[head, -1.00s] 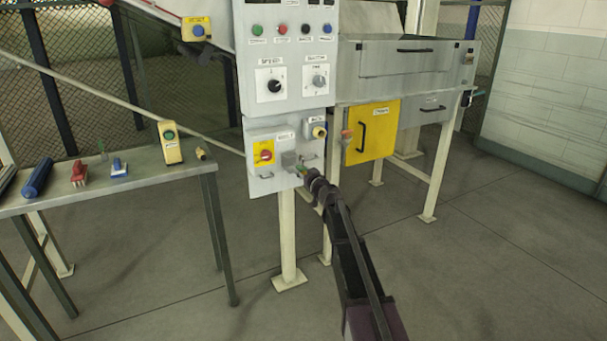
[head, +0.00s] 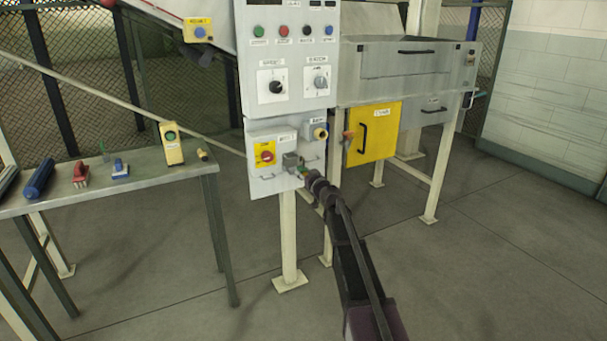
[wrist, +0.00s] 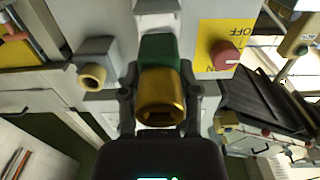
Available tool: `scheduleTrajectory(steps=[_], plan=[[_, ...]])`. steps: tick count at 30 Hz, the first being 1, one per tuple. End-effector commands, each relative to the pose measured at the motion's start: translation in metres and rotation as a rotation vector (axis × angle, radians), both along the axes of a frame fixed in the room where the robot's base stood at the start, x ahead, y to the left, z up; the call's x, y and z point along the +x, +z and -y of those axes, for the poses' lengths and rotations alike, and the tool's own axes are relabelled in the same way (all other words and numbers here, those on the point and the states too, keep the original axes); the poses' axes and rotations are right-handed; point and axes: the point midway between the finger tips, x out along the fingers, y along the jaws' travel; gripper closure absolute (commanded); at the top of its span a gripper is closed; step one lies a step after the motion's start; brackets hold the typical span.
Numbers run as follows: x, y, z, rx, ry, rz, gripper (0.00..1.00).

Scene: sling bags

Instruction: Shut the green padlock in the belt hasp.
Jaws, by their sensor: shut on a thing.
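The green padlock (head: 303,171) is at the lower front of the control panel, beside a small grey hasp block (head: 290,160). In the wrist view the padlock (wrist: 158,52) shows a green body with a brass-coloured end facing my camera. My gripper (head: 310,177) reaches up to it from the lower right. In the wrist view my gripper (wrist: 160,103) has one finger on each side of the padlock and is shut on it. The shackle is hidden behind the body, so I cannot tell whether it is through the hasp or closed.
A red rotary switch on a yellow plate (head: 264,153) is left of the hasp. A grey box with a yellow ring (head: 319,133) is above right. A yellow door (head: 373,133) stands further right. A table (head: 140,172) with several tools is at left.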

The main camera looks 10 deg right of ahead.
Motion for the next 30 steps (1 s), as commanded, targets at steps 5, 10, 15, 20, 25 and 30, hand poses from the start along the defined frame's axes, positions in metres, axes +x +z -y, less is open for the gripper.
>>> scheduleTrajectory(steps=[5,10,15,20,25,30], plan=[[0.0,0.0001,0.0,0.0,0.0,0.0,1.0],[0.0002,0.0001,0.0006,0.0,0.0,0.0,1.0],[0.0003,0.0001,0.0009,0.0,0.0,0.0,1.0],[0.0003,0.0001,0.0009,0.0,0.0,0.0,1.0],[0.0021,0.0001,0.0005,0.0,0.0,0.0,1.0],[0.0054,0.0001,-0.0005,0.0,0.0,0.0,1.0]])
